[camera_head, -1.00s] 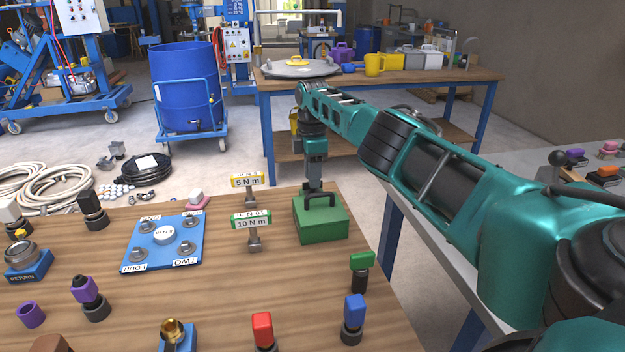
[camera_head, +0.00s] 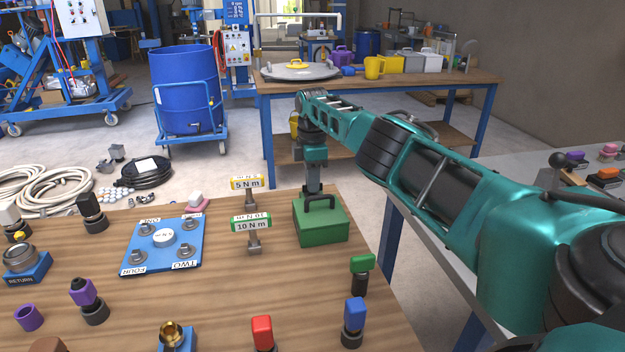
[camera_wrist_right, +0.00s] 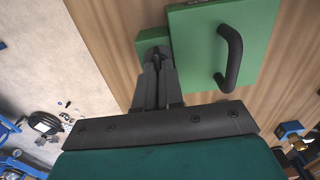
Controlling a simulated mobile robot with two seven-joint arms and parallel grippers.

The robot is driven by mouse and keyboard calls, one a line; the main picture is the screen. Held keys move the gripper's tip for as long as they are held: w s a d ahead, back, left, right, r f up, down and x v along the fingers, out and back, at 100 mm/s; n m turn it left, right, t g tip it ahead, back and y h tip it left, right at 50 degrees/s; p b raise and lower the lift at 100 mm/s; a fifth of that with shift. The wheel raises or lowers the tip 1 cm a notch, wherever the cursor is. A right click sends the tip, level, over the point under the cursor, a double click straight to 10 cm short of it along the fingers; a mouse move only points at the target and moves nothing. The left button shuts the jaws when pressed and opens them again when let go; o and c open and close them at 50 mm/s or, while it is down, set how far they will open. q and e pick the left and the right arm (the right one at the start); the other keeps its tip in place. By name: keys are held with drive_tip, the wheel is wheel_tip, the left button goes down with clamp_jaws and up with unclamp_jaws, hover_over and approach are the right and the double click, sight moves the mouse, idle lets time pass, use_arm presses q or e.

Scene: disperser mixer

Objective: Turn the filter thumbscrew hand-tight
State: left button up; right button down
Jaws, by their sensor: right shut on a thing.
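A green box (camera_head: 321,221) with a black handle (camera_head: 319,201) stands at the far right edge of the wooden table. In the right wrist view the green box (camera_wrist_right: 222,45) has a smaller green block (camera_wrist_right: 152,42) at its side. My right gripper (camera_head: 313,187) reaches down behind the box's handle. In the right wrist view its fingers (camera_wrist_right: 156,62) are shut at the small green block, on a small dark part that I take for the thumbscrew. The fingers mostly hide that part, and its turn cannot be read. My left gripper is not in view.
A green-topped part (camera_head: 361,272), a blue-topped part (camera_head: 353,322) and a red-topped part (camera_head: 262,333) stand nearer on the table. Two torque signs, 5 N m (camera_head: 247,184) and 10 N m (camera_head: 251,223), stand left of the box. A blue plate (camera_head: 163,246) lies further left.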

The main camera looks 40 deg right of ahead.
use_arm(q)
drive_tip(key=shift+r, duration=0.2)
use_arm(e)
drive_tip(key=shift+m, duration=0.7)
drive_tip(key=shift+m+p, duration=0.5)
drive_tip(key=shift+m, duration=0.2)
drive_tip(key=m, duration=0.2)
drive_tip(key=shift+m, duration=0.4)
drive_tip(key=m, duration=0.2)
drive_tip(key=shift+m+p, duration=0.3)
drive_tip(key=shift+p, duration=0.1)
drive_tip(key=m, duration=0.4)
drive_tip(key=shift+m, duration=0.3)
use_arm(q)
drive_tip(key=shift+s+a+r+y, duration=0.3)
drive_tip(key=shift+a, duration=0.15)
use_arm(e)
drive_tip(key=m, duration=0.4)
drive_tip(key=shift+m, duration=0.4)
